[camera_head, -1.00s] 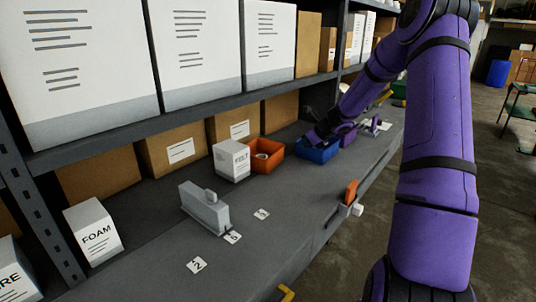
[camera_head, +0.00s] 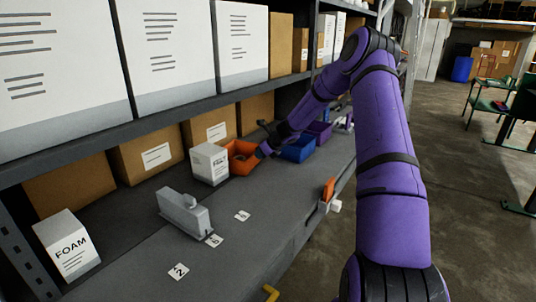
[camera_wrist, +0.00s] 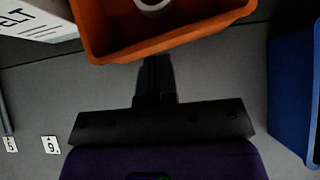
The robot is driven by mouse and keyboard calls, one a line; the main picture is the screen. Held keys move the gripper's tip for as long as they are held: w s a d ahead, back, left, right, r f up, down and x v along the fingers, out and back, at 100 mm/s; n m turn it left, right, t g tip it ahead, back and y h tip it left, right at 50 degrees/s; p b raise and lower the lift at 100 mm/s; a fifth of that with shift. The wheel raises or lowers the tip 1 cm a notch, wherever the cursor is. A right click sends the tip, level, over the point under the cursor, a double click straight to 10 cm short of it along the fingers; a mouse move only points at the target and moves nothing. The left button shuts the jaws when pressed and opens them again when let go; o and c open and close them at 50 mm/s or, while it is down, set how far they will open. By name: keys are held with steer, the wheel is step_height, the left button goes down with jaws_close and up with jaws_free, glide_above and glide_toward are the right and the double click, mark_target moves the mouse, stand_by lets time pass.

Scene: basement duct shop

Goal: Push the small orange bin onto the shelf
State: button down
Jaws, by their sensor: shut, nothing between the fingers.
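The small orange bin (camera_head: 240,155) stands on the grey shelf board between a white box and a blue bin. In the wrist view its near rim (camera_wrist: 150,46) shows at the top, with a white ring-shaped thing inside. My gripper (camera_wrist: 155,62) is shut and empty, its fingertips close to the middle of the bin's near wall. I cannot tell if they touch it. In the head view my gripper (camera_head: 262,150) is at the bin's right front side, partly hidden by my arm.
A white box (camera_head: 209,163) stands close left of the orange bin, and the blue bin (camera_head: 298,148) stands to its right. Cardboard boxes (camera_head: 208,130) line the back. A grey device (camera_head: 184,212) and number cards (camera_head: 179,271) lie nearer. The board's front middle is clear.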

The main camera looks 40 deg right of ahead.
steer(key=shift+w+a, duration=0.15)
steer(key=shift+w, duration=0.5)
steer(key=shift+w+a, duration=0.3)
steer(key=shift+w, duration=0.6)
steer(key=shift+w+a, duration=0.35)
steer(key=shift+w, duration=0.5)
steer(key=shift+w+a, duration=0.3)
steer(key=shift+w, duration=0.6)
